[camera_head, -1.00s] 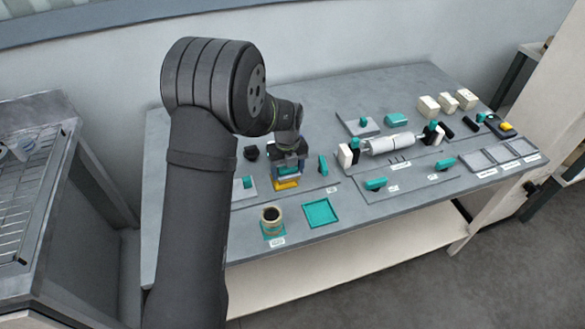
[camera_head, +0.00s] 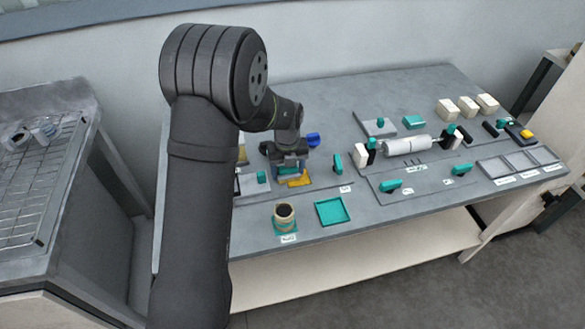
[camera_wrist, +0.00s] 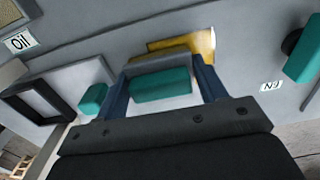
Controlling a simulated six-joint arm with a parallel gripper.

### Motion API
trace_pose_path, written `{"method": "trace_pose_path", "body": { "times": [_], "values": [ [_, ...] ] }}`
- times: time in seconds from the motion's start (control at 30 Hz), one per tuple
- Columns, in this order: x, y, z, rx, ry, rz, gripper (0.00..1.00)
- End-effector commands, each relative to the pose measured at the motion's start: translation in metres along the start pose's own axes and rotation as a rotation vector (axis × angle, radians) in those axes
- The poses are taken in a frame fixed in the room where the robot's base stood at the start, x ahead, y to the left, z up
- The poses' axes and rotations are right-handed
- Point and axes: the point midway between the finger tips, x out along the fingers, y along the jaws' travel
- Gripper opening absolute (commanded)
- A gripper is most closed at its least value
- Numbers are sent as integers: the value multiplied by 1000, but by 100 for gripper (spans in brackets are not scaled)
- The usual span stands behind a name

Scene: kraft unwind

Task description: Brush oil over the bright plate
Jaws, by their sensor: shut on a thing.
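The bright plate (camera_head: 299,181) is yellow and lies flat on the grey bench below my gripper. In the wrist view the bright plate (camera_wrist: 207,42) shows behind the held thing, which covers part of it. My gripper (camera_head: 290,170) points down, with its blue fingers shut on a teal-handled tool with a grey bar (camera_wrist: 160,85), likely the brush. The tool is over or against the plate; I cannot tell whether it touches. A label reading "Oil" (camera_wrist: 20,42) stands beside a tan-bottomed tray (camera_wrist: 10,13), partly cut off at upper left.
A round cup (camera_head: 284,212) and a teal square tray (camera_head: 331,211) are at the front edge. An upright teal handle (camera_head: 338,163) stands right of my gripper. A small blue thing (camera_head: 313,140) is behind it. A white roller (camera_head: 405,146) is further right.

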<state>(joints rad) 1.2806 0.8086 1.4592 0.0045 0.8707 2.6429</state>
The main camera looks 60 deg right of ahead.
Motion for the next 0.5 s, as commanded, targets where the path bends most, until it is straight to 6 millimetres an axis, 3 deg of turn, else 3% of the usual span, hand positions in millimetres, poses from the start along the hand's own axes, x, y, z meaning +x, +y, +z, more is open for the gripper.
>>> {"method": "trace_pose_path", "body": {
  "times": [0.17,0.5],
  "values": [
    [0,10,-1,-1,1,1,47],
    [0,10,-9,0,2,1,47]
  ]
}}
